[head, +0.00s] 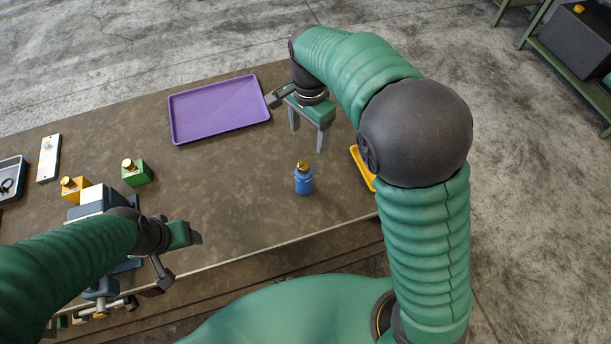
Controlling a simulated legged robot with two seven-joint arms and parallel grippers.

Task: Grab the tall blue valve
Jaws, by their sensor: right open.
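The tall blue valve (304,181) stands upright on the brown table (235,200), with a gold cap on top. My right gripper (307,141) is open and empty, pointing down above the table. In the picture it is just above the valve and apart from it. My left gripper (180,262) is at the lower left, near the table's front edge; whether its jaws are open is unclear.
A purple tray (178,137) lies at the back. A yellow tray (358,157) is partly hidden behind my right arm. A green block (137,176) and a yellow block (72,193), both gold-topped, stand at left beside a grey-blue fixture (98,199). Table around the valve is clear.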

